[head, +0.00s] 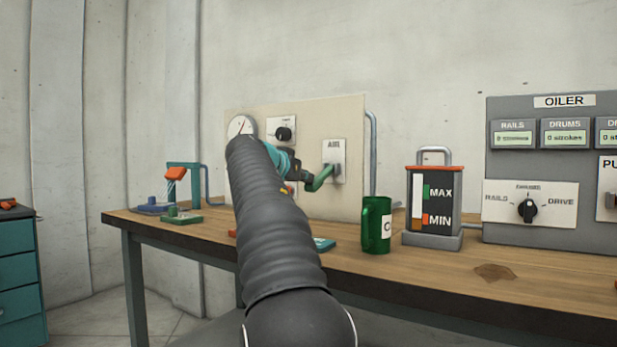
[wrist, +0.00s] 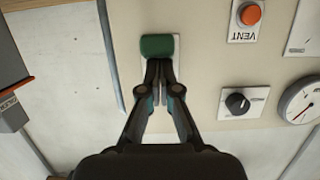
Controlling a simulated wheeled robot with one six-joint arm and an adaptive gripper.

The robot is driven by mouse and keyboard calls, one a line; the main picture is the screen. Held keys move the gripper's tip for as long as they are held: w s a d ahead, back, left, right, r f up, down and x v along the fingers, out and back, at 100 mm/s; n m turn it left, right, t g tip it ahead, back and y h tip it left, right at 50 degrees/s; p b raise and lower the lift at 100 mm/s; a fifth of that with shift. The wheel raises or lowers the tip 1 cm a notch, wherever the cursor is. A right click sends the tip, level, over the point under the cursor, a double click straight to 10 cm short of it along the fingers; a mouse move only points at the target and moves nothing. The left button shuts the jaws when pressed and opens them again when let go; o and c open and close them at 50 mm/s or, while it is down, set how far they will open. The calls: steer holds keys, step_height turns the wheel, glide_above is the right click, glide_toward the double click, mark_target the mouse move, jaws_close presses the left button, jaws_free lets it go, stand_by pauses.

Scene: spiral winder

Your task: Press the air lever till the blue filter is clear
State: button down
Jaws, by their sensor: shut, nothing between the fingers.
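The green lever (head: 321,178) sticks out from a white plate on the beige panel; its label is blurred, perhaps "AIR". In the wrist view the lever's green end (wrist: 157,46) lies just beyond my fingertips. My gripper (head: 303,177) is shut and empty, its tips at the lever (wrist: 162,75); I cannot tell whether they touch. A blue piece (head: 153,208) sits on the bench's left end beside a stand with an orange nozzle (head: 174,173). It may be the blue filter; any dirt on it is too small to tell.
The panel (head: 350,125) also bears a round gauge (head: 240,127) and a black knob (wrist: 237,103); a red VENT button (wrist: 250,13) shows in the wrist view. A green mug (head: 373,225), oil reservoir (head: 433,200) and OILER box (head: 540,140) stand right. My arm hides the bench's middle.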

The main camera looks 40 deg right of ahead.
steer(key=shift+w+d+f, duration=0.1)
steer(key=shift+d+f, duration=0.1)
steer(key=shift+f, duration=0.7)
steer(key=shift+r, duration=0.15)
stand_by(1.0)
steer(key=v, duration=1.2)
steer(key=shift+r, duration=0.15)
steer(key=shift+a, duration=0.15)
stand_by(0.4)
steer(key=s+a+f+n+y+p, duration=0.4)
steer(key=s+a+f+n+y, duration=0.3)
steer(key=s+a+f, duration=0.6)
steer(key=s+a+f+n+t+y+p, duration=0.1)
steer(key=s+a+f+n+y+p, duration=0.3)
steer(key=s+a+f, duration=1)
step_height(320, 180, down, 6)
steer(key=n+y, duration=0.3)
steer(key=shift+s+a+f, duration=0.2)
steer(key=shift+s+a, duration=0.1)
steer(key=shift+a, duration=0.1)
